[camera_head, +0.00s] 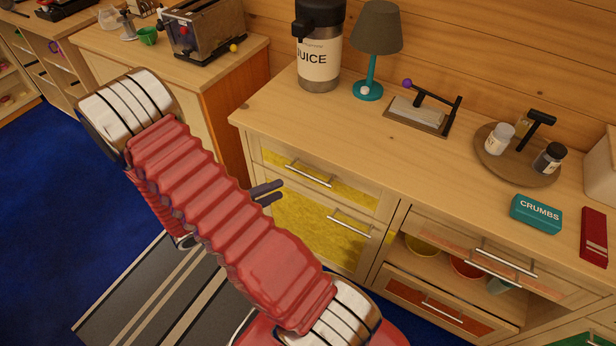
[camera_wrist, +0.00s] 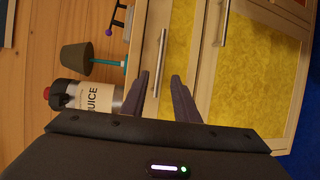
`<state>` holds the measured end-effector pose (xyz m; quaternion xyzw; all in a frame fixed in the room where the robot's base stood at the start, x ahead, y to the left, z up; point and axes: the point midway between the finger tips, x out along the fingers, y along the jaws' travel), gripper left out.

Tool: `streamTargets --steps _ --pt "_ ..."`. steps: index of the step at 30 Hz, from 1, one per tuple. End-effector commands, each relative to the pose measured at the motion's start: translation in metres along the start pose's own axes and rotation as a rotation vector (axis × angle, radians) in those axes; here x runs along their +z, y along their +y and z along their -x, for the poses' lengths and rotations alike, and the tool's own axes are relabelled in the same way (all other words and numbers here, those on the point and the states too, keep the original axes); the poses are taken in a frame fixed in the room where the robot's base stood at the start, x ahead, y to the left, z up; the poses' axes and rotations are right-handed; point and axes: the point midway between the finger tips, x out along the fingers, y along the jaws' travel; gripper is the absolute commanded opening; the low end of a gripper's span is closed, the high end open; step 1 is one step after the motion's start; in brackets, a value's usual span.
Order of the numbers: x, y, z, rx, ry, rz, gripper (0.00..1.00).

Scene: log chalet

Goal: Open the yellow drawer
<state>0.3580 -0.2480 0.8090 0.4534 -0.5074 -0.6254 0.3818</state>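The yellow drawer (camera_head: 345,192) is the shallow top drawer of the wooden cabinet, with a horizontal metal bar handle (camera_head: 310,175). It looks closed. A larger yellow front (camera_head: 318,232) with its own bar handle (camera_head: 350,225) lies below it. My gripper (camera_head: 279,189) is open and empty in front of the yellow fronts, just left of and below the top handle. In the wrist view, turned sideways, my fingers (camera_wrist: 160,76) point at the top drawer. Its handle (camera_wrist: 159,60) shows in line with the gap between them. Contact with the handle is not visible.
The countertop holds a juice dispenser (camera_head: 319,60), a lamp (camera_head: 376,35), a spice tray (camera_head: 505,166) and a crumbs box (camera_head: 536,213). A toaster counter (camera_head: 190,62) stands to the left. An open shelf with bowls (camera_head: 465,268) is right of the yellow fronts. The blue floor (camera_head: 60,200) is clear at left.

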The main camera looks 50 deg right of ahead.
Motion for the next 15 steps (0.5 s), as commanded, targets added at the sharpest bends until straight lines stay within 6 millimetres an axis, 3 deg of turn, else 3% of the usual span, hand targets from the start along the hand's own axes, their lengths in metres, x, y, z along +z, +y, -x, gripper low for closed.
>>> streamTargets --steps 15 --pt "0.001 0.000 -0.063 0.000 -0.004 0.002 0.28"
